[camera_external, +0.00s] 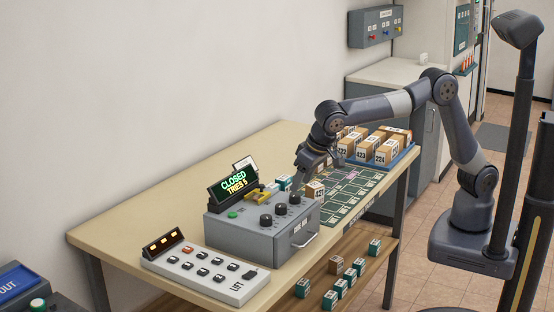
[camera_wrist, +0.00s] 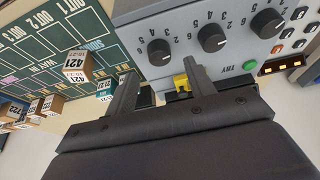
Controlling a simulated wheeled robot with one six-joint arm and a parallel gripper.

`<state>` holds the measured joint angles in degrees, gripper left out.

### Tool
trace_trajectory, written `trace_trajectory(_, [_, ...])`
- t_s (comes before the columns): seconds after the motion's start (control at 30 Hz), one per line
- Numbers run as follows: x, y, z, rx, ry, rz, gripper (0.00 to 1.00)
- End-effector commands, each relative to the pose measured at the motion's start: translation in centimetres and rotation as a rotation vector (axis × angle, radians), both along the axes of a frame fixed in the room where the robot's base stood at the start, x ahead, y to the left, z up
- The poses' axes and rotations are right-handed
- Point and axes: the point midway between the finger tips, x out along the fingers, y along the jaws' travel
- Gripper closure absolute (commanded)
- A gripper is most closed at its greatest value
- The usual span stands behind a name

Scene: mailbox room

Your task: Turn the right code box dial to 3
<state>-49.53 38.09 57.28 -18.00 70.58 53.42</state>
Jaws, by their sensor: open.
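The grey code box (camera_external: 250,233) stands on the table with three black dials in a row on its sloping top. The right dial (camera_external: 295,198) is the one nearest my arm; in the wrist view it is the leftmost dial (camera_wrist: 159,52). The middle dial (camera_external: 280,208) and left dial (camera_external: 266,220) sit beside it. Which number the right dial points to is too small to read. My gripper (camera_external: 302,180) is open above the box's right end. In the wrist view its fingertips (camera_wrist: 158,68) straddle the line of sight to the right dial; contact cannot be told.
A display (camera_external: 234,184) behind the dials reads CLOSED with a tries count. A green TRY button (camera_external: 232,213) and a yellow piece (camera_external: 262,191) are on the box. A 421 parcel (camera_wrist: 78,66) stands close by. A lift keypad (camera_external: 205,272) lies left; a parcel tray (camera_external: 400,155) right.

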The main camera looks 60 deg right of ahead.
Motion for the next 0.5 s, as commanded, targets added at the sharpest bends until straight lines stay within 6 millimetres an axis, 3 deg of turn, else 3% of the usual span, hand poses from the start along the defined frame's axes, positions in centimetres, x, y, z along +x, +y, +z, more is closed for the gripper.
trace_trajectory(0.2, [1.3, 0.0, -3.1, -0.001, 0.001, -0.001, 0.48])
trace_trajectory(0.5, [1.8, 0.0, -4.3, 0.001, -0.001, -0.001, 0.48])
